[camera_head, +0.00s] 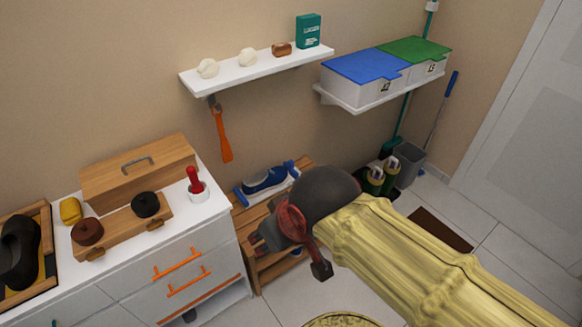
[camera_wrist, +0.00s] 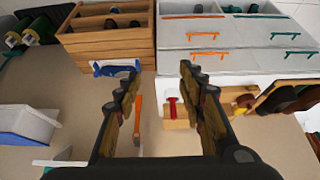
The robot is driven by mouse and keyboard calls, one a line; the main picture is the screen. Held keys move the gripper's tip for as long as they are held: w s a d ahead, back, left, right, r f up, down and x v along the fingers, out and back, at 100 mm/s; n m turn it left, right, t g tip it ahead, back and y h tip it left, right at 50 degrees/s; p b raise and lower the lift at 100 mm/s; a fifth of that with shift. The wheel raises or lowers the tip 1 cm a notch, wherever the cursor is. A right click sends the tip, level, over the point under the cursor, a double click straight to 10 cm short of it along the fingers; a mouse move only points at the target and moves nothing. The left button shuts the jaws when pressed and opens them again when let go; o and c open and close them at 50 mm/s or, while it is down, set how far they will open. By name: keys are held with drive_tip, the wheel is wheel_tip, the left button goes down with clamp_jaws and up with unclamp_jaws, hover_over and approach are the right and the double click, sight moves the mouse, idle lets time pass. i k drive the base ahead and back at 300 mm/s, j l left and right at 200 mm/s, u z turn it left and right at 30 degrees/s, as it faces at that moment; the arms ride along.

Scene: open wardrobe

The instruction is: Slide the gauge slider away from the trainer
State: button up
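A blue trainer with a pale sole (camera_head: 266,180) rests in a blue foot gauge (camera_head: 243,196) on top of the wooden shoe rack. One raised blue end piece (camera_head: 292,168) of the gauge stands at the trainer's right; I cannot tell for sure which part is the slider. In the wrist view the blue gauge (camera_wrist: 97,69) lies beyond my left finger, partly hidden by it. My gripper (camera_head: 290,255) is in front of the rack, apart from the gauge. In the wrist view my gripper (camera_wrist: 160,70) is open, with nothing between its fingers.
An orange shoehorn (camera_head: 224,135) hangs from the white wall shelf (camera_head: 255,70) above the rack. A white drawer cabinet (camera_head: 140,285) with a brush set stands left.

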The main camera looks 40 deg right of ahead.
sight(290, 166)
drive_tip(key=i+l, duration=0.3)
drive_tip(key=l, duration=0.15)
drive_tip(key=i+l, duration=0.25)
drive_tip(key=l, duration=0.2)
drive_tip(key=i+l, duration=0.3)
drive_tip(key=k+l+z, duration=0.05)
drive_tip(key=l, duration=0.1)
